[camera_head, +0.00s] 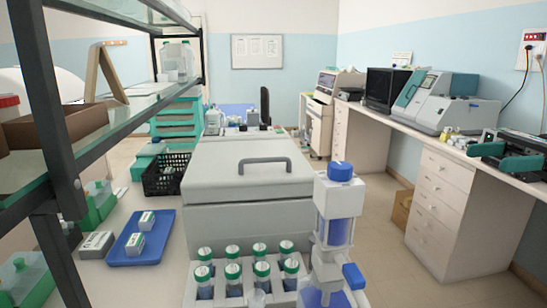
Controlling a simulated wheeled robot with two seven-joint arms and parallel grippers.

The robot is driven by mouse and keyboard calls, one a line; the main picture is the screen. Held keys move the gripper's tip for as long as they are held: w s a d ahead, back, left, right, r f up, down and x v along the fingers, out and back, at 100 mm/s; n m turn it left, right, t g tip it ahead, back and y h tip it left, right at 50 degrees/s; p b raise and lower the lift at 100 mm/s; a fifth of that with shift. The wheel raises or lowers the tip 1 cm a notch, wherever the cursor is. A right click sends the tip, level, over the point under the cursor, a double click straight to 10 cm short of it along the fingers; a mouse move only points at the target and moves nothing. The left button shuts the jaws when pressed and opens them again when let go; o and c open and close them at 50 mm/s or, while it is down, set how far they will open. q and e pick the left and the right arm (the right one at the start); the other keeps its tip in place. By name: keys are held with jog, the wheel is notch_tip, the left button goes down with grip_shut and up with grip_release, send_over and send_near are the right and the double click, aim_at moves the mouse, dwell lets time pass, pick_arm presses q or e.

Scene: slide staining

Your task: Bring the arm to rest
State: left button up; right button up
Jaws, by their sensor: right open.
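Neither of my grippers can be made out in the head view, and no arm of mine is clearly seen. A white rack (235,302) at the bottom centre holds several upright green-capped tubes (233,271). A dispenser with a blue cap (340,172) and blue liquid stands upright just right of the rack. Its lower part is cut off by the picture edge.
A large grey lidded box (243,190) stands behind the rack. Left of it are a blue tray (142,238) with small boxes, a black basket (165,174) and glass shelves (125,115). A bench (475,171) with instruments runs along the right wall, with open floor before it.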

jog(key=w+a+f+m+t+p, duration=0.1)
jog(key=w+f+m+t, duration=0.75)
jog(key=f+m, duration=0.45)
jog(key=w+f+m+t, duration=0.8)
jog(key=f+m+t, duration=0.2)
jog(key=f+m, duration=0.2)
jog(key=s+f+m+t+h, duration=0.1)
jog(key=s+f+m+h, duration=0.2)
jog(key=f+m+h, duration=0.9)
jog(key=s+f+m+h, duration=0.2)
jog(key=f+m, duration=0.3)
jog(key=f, duration=1.5)
jog(key=s+a+f+m+g+h+p, duration=0.25)
jog(key=s+f+m+g, duration=0.45)
jog(key=s+f, duration=1.55)
jog(key=s+a+f+m+g, duration=0.1)
jog(key=s+a+f+g, duration=0.1)
jog(key=s, duration=0.8)
jog(key=s+a+f+m+g+h, duration=0.1)
jog(key=s+f, duration=0.4)
jog(key=s, duration=0.5)
jog(key=s+a+f+m+g, duration=0.2)
jog(key=s+a+f+g, duration=0.1)
jog(key=s, duration=0.7)
jog(key=a+g, duration=0.1)
jog(key=g, duration=0.1)
jog(key=shift+s+f+g, duration=0.2)
jog(key=shift+s+g, duration=0.05)
jog(key=shift+g, duration=0.1)
jog(key=shift+c, duration=0.6)
